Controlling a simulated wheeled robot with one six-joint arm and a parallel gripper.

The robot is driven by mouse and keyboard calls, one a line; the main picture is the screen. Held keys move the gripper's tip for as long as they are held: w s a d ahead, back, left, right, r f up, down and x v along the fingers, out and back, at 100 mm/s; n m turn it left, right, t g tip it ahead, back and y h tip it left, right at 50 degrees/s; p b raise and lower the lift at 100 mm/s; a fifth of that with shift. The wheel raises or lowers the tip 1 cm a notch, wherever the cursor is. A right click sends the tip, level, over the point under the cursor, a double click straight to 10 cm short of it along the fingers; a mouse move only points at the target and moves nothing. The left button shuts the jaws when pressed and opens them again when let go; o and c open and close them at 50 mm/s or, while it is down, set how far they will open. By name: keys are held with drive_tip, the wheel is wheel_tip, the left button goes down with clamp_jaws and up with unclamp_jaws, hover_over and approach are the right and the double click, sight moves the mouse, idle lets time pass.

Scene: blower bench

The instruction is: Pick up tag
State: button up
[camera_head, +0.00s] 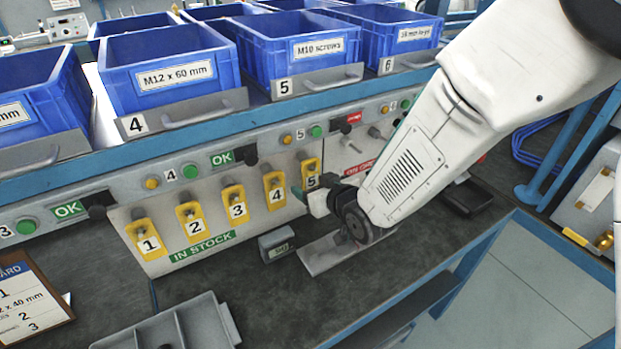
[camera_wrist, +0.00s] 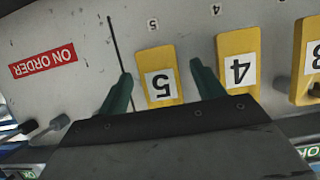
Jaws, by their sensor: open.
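Yellow numbered tags hang in a row on the IN STOCK panel: tag 1 (camera_head: 148,240), tag 2 (camera_head: 190,222), tag 3 (camera_head: 236,206), tag 4 (camera_head: 274,190) and tag 5 (camera_head: 311,176). My gripper (camera_head: 305,198) is at the right end of this row, by tag 5. In the wrist view, my open gripper (camera_wrist: 160,82) has its green fingers on either side of tag 5 (camera_wrist: 161,75), which appears upside down. Tag 4 (camera_wrist: 238,70) is just right of the right finger. Whether the fingers touch tag 5 cannot be told.
A red ON ORDER sign (camera_wrist: 43,62) is left of tag 5 in the wrist view. Blue bins (camera_head: 160,75) stand on the shelf above. A grey tray (camera_head: 172,325) and a small grey box (camera_head: 277,244) are on the dark bench below. A clipboard (camera_head: 28,305) is at lower left.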

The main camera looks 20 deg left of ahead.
drive_tip(key=shift+x, duration=0.95)
drive_tip(key=c, duration=1.1)
drive_tip(key=shift+o, duration=0.2)
drive_tip(key=shift+r, duration=0.1)
